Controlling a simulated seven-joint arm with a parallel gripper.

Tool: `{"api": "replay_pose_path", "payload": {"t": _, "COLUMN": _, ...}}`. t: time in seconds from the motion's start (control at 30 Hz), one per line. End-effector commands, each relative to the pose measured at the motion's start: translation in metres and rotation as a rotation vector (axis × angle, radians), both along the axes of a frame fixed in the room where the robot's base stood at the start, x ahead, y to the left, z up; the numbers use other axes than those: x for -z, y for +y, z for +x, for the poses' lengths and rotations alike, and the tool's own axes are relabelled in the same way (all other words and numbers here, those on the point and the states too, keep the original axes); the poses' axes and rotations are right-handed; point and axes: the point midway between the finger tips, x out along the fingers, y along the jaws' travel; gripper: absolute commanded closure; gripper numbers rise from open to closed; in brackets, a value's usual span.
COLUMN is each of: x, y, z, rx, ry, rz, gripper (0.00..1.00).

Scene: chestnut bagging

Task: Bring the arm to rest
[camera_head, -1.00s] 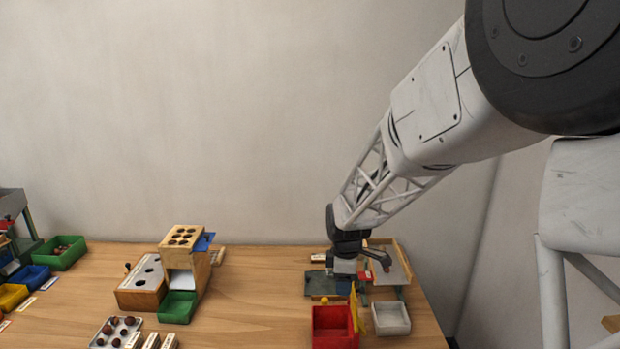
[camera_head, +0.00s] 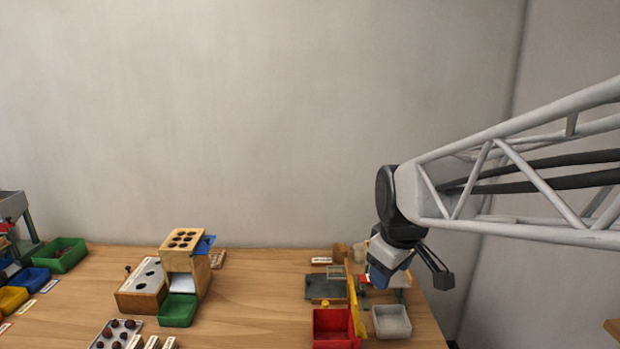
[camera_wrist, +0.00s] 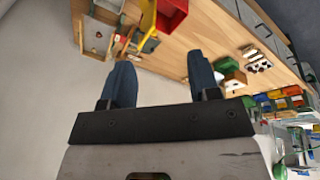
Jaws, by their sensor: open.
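My gripper (camera_head: 408,277) hangs at the right end of the table in the head view, above and in front of the grey-white tray and the equipment behind it. In the wrist view my gripper (camera_wrist: 162,82) shows two dark blue fingers set wide apart, with nothing between them. It is open and empty. The table (camera_head: 255,300) with its goods lies beyond the fingers in the wrist view. My arm reaches in from the right side of the head view.
A red bin (camera_head: 333,326) with a yellow panel (camera_head: 356,303) and a grey-white tray (camera_head: 391,321) stand close below my gripper. A wooden dispenser (camera_head: 186,256) with a green tray (camera_head: 178,310) stands left of centre. Small coloured bins, among them a blue one (camera_head: 30,279), line the far left.

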Motion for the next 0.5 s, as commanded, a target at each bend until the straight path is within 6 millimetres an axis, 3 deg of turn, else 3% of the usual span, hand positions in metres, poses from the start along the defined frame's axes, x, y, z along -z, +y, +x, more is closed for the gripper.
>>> {"api": "replay_pose_path", "payload": {"t": 0.5, "x": -0.045, "y": -0.022, "z": -0.109, "rx": 0.368, "ry": -0.115, "rz": 0.121, "gripper": 0.44}}
